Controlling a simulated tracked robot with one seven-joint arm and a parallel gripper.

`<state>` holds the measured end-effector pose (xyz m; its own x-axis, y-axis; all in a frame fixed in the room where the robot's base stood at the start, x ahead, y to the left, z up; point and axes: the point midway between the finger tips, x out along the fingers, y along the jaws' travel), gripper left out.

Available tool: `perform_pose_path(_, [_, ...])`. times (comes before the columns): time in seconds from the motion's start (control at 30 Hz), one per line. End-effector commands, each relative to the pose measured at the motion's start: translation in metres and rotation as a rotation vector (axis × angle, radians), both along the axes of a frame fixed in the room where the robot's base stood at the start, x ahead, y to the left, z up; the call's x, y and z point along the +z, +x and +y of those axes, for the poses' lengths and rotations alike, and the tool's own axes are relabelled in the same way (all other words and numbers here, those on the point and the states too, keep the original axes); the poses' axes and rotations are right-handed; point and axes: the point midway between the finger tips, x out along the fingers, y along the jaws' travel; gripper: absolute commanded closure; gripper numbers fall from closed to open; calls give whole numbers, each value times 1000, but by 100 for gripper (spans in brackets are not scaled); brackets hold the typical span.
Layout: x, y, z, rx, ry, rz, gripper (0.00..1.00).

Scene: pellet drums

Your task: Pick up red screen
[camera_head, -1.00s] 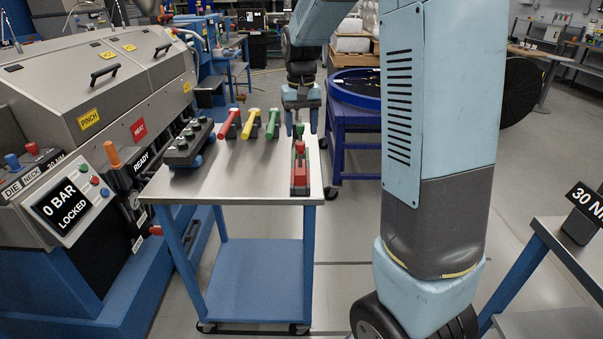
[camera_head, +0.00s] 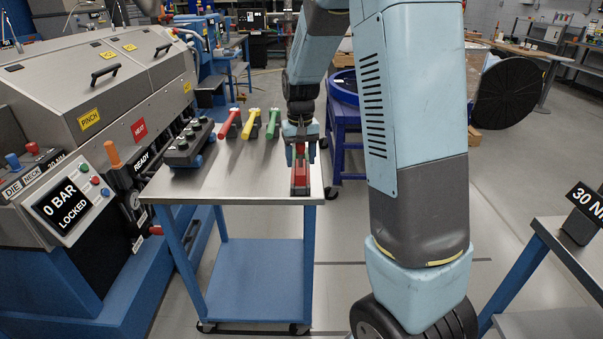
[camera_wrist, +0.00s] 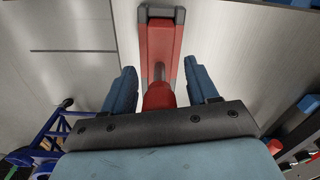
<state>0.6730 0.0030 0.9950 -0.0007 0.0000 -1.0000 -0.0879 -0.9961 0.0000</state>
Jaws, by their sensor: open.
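A red slab-shaped tool (camera_head: 300,180) with dark grey ends lies near the front right edge of the metal-topped cart (camera_head: 235,188). I take it for the red screen. My gripper (camera_head: 301,157) is open above its far part and hides that part. In the wrist view the red tool (camera_wrist: 160,40) runs from the top edge to between the two blue fingers (camera_wrist: 162,82). Gaps show between it and each finger. Whether the fingertips are level with it I cannot tell. Another red-handled tool (camera_head: 228,123) lies further left.
Yellow (camera_head: 251,123) and green (camera_head: 272,123) handled tools lie on the cart left of my gripper. A control box (camera_head: 190,145) sits at the cart's left. A grey and blue machine (camera_head: 95,110) stands close by on the left. A blue stand (camera_head: 345,135) is behind right.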

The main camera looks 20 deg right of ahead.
Motion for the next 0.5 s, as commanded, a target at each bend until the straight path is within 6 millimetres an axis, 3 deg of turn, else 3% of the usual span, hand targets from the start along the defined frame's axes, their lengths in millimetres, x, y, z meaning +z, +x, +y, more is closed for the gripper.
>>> perform_pose_path(0.13, [0, 0, 0, 0, 0, 0, 41])
perform_pose_path(0.5, [1, 0, -1, -1, 0, 0, 77])
